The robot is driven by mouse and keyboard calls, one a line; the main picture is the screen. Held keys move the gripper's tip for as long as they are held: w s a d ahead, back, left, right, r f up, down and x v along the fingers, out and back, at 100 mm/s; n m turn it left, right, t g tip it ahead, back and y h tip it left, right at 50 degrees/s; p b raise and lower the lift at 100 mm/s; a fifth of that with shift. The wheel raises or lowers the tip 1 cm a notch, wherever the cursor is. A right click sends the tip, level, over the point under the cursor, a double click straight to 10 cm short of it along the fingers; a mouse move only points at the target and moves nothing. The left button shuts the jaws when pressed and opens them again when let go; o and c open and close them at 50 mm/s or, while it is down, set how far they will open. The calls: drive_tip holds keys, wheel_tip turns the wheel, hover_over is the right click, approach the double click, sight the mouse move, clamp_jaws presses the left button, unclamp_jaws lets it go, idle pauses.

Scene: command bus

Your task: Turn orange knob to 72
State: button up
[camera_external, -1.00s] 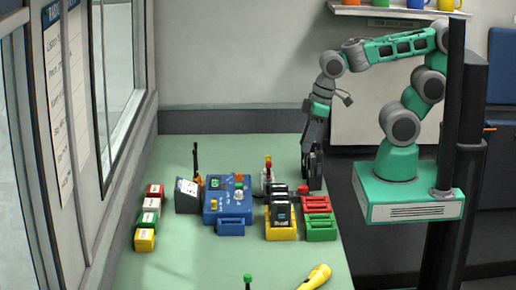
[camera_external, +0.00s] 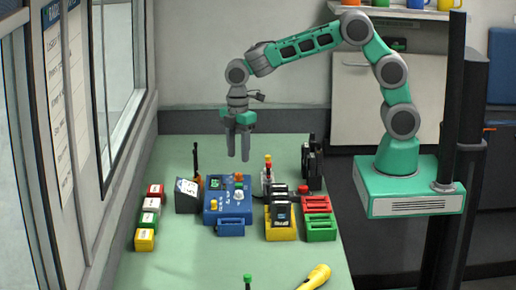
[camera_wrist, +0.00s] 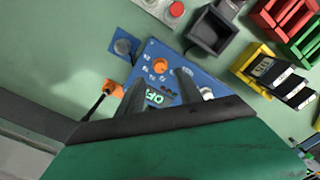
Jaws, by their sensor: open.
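The blue control box (camera_external: 226,216) stands on the green table. Its orange knob (camera_external: 238,177) is at the back of the top face; in the wrist view the orange knob (camera_wrist: 160,66) sits on the blue panel with small white marks around it. A lit green display (camera_wrist: 154,97) also shows there, its text unclear. My gripper (camera_external: 238,158) points down above the back of the box, apart from it. In the wrist view my gripper (camera_wrist: 160,79) is open, its two dark fingers on either side of the knob and display, with nothing between them. The knob's setting is too small to read.
A dark tilted screen (camera_external: 187,195) stands left of the box. Yellow (camera_external: 281,233), red and green (camera_external: 321,231) racks stand to the right, near a dark upright device (camera_external: 312,165). Coloured blocks (camera_external: 145,239) line the left edge. A yellow flashlight (camera_external: 315,278) lies in front.

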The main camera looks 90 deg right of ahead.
sight(239, 173)
wheel_tip(239, 173, down, 6)
drive_tip(key=shift+f+p, duration=0.1)
drive_tip(key=shift+p, duration=0.25)
drive_tip(key=shift+c, duration=0.4)
clamp_jaws()
